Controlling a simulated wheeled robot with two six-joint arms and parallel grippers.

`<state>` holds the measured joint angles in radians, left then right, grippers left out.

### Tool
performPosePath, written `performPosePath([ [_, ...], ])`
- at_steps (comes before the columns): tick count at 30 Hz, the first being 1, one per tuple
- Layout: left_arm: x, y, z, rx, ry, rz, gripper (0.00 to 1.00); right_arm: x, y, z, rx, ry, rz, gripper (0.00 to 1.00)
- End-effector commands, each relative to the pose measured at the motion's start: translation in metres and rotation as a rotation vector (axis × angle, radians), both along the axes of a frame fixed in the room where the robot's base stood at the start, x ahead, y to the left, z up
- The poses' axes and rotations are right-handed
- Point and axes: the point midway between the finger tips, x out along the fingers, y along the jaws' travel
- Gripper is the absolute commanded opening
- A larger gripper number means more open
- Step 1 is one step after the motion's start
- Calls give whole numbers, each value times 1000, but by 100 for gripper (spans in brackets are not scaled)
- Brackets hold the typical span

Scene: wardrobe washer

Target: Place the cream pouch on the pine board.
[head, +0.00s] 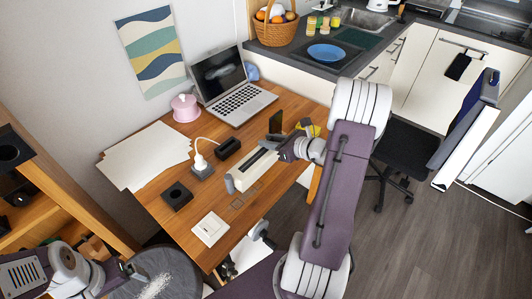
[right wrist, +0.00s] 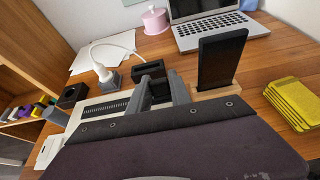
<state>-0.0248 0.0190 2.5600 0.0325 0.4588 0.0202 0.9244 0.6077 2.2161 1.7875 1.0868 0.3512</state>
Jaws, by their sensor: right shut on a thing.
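The cream pouch (head: 243,178) is long and pale with a dark strip along its top, over the wooden desk in the head view. It also shows in the right wrist view (right wrist: 85,120), left of the fingers. My right gripper (head: 272,146) is shut on the pouch near its far end; the grey fingers show in the right wrist view (right wrist: 167,86). Whether the pouch touches the desk is unclear. I cannot make out a separate pine board for certain. My left gripper (head: 138,271) is low at the left, away from the pouch; its jaws are unclear.
The desk (head: 165,218) holds a laptop (head: 240,98), pink box (head: 185,108), white sheets (head: 145,156), black square holder (head: 177,195) and white square switch (head: 210,229). A black phone (right wrist: 220,58) stands near yellow cards (right wrist: 294,104). An office chair (head: 412,150) is at the right.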

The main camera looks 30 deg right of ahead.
Motion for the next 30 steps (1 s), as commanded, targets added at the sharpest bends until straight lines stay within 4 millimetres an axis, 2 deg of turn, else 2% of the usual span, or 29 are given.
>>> performPosePath([
  [7,0,0,-3,0,0,0,95,8,5,-9,0,0,0,0],
  [13,0,0,-12,0,0,0,95,8,4,-43,2,1,-1,0],
  [24,0,0,-15,0,0,0,95,8,4,-49,-1,-1,-1,0],
  [25,0,0,-15,0,0,0,95,7,4,-49,-1,0,-1,27],
  [27,0,0,-13,0,0,0,95,7,4,-47,-1,0,-1,46],
  [30,0,0,-13,0,0,0,95,7,4,-47,-1,0,-1,46],
])
